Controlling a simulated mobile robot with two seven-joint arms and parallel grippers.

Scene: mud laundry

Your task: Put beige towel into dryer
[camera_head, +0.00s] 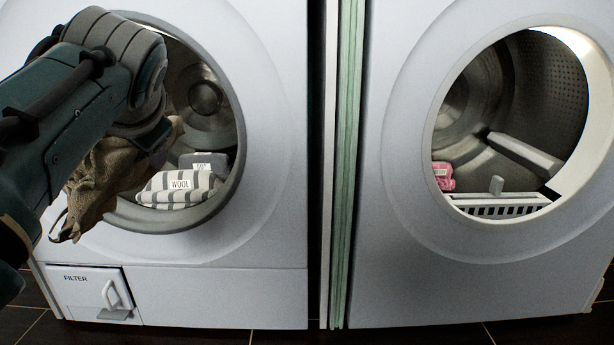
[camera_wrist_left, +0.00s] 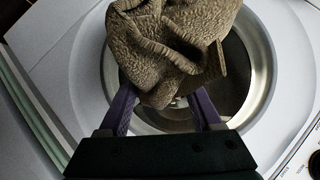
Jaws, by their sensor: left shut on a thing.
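The beige towel (camera_head: 112,178) hangs crumpled below my left gripper (camera_head: 160,142), in front of the left machine's round opening. In the left wrist view the towel (camera_wrist_left: 178,45) is bunched between the two purple fingers of my left gripper (camera_wrist_left: 165,103), which is shut on it. Behind the towel there is the metal rim (camera_wrist_left: 258,62) of a round opening. My right gripper is not in view.
The left machine (camera_head: 225,292) has a filter flap (camera_head: 90,292) at its lower left. In its drum lie a striped cloth labelled WOOL (camera_head: 180,192) and a grey cloth (camera_head: 205,161). A pink item (camera_head: 443,176) lies in the right drum. A narrow greenish panel (camera_head: 347,160) stands between the machines.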

